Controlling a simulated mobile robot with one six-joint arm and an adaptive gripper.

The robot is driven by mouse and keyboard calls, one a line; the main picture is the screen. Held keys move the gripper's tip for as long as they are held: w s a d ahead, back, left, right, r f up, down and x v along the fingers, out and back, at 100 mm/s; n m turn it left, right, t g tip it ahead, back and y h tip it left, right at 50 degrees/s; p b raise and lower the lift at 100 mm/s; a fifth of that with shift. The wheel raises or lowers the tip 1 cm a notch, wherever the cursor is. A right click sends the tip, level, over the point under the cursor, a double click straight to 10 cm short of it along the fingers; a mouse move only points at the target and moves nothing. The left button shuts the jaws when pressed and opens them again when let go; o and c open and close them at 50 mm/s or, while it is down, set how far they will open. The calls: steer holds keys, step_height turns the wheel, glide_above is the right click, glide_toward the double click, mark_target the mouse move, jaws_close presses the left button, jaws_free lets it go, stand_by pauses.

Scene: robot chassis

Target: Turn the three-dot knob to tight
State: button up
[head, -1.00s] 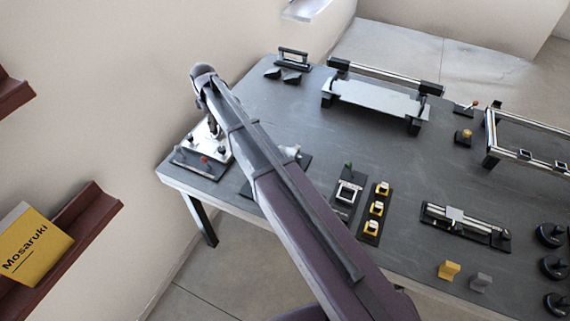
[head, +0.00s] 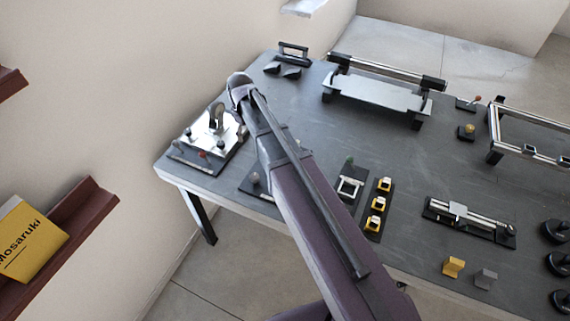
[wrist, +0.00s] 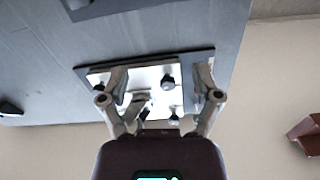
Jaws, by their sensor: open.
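A silver plate on a dark base (head: 228,152) sits at the table's left corner and carries several small dark knobs, one knob (head: 220,144) near its front. The plate also shows in the wrist view (wrist: 100,79), with a dark round knob (wrist: 168,82) and another knob (wrist: 174,119) on it. The dot marks and the tight mark are too small to read, so I cannot tell which is the three-dot knob. My gripper (wrist: 162,76) is open over the plate, its fingers spread on either side of the dark round knob. No contact shows. In the head view my arm hides most of the gripper.
A red knob (head: 202,155) stands on the dark strip before the plate. A grey tray-like rig (head: 375,95) is at the back. The wall is close on the left.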

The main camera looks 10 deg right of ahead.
steer(key=s+d+f+m+b, duration=0.3)
steer(key=s+d+m, duration=0.4)
steer(key=s+d, duration=0.3)
steer(key=shift+s+d+f, duration=0.15)
steer(key=shift+s+f, duration=0.15)
steer(key=shift+s, duration=1.25)
steer(key=shift+s+d+m, duration=0.35)
steer(key=shift+s+d, duration=0.05)
steer(key=shift+s, duration=0.35)
steer(key=shift+s+d+m, duration=0.4)
steer(key=shift+s, duration=0.35)
steer(key=shift+s+d+m, duration=0.35)
steer(key=shift+s+d, duration=0.05)
steer(key=shift+s, duration=0.35)
